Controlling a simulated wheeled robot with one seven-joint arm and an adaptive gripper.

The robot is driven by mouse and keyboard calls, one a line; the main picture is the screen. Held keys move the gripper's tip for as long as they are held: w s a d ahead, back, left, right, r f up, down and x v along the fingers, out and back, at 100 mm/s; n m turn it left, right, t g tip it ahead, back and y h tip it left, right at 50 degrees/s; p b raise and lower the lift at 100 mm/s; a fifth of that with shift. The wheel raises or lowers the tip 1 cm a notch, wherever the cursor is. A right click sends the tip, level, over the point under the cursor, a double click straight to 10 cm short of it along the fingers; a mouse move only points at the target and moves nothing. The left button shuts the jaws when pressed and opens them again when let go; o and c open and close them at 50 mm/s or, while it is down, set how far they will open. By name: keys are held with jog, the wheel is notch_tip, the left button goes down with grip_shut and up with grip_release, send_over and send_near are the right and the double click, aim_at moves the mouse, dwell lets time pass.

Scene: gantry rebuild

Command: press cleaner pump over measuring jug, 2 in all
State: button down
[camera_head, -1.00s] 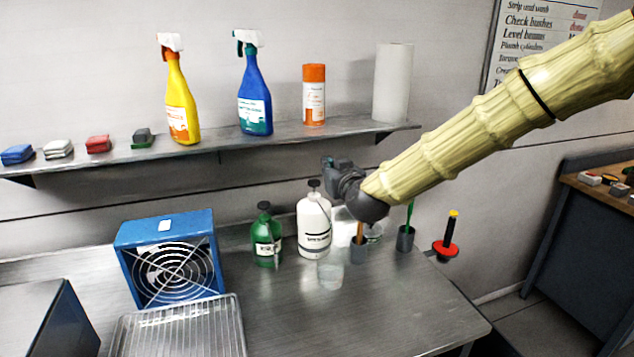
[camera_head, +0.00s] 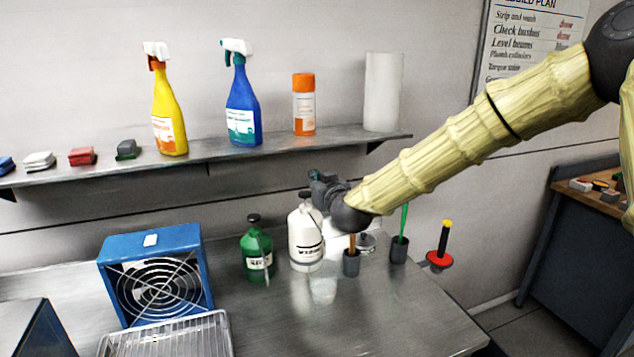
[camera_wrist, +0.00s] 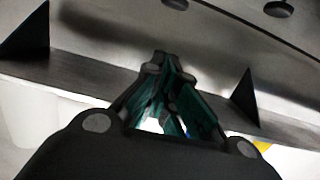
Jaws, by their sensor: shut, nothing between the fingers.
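A white pump bottle (camera_head: 305,243) with a black pump head (camera_head: 304,194) stands upright on the steel bench. A green pump bottle (camera_head: 257,255), also with a black pump, stands just left of it. A clear jug (camera_head: 322,287), faint against the steel, stands in front of the white bottle. My gripper (camera_head: 318,177) is just above and slightly right of the white bottle's pump head; I cannot tell whether they touch. In the wrist view the fingers (camera_wrist: 160,62) come together, shut and empty. No bottle is clear in that view.
The wall shelf (camera_head: 225,150) carries spray bottles, an orange can and a paper roll. A blue fan unit (camera_head: 158,280) and a wire rack (camera_head: 170,338) stand at the left. Dark cups (camera_head: 351,263) with tools stand right of the white bottle. The front right bench is clear.

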jog(key=p, duration=0.3)
send_over(307, 195)
jog(key=s, duration=0.1)
jog(key=f, duration=0.1)
jog(key=shift+w+d+f+p, duration=0.1)
jog(key=shift+f+p, duration=0.6)
jog(key=shift+f, duration=1.25)
jog(key=shift+f, duration=0.1)
jog(key=shift+f+b, duration=1.45)
jog(key=shift+f, duration=0.1)
jog(key=r, duration=0.1)
jog(key=r+p, duration=0.1)
jog(key=r, duration=0.2)
jog(key=shift+s+r+p, duration=0.15)
jog(key=shift+s+p, duration=0.1)
jog(key=shift+p, duration=0.1)
jog(key=b+v, duration=0.4)
jog(key=v, duration=0.6)
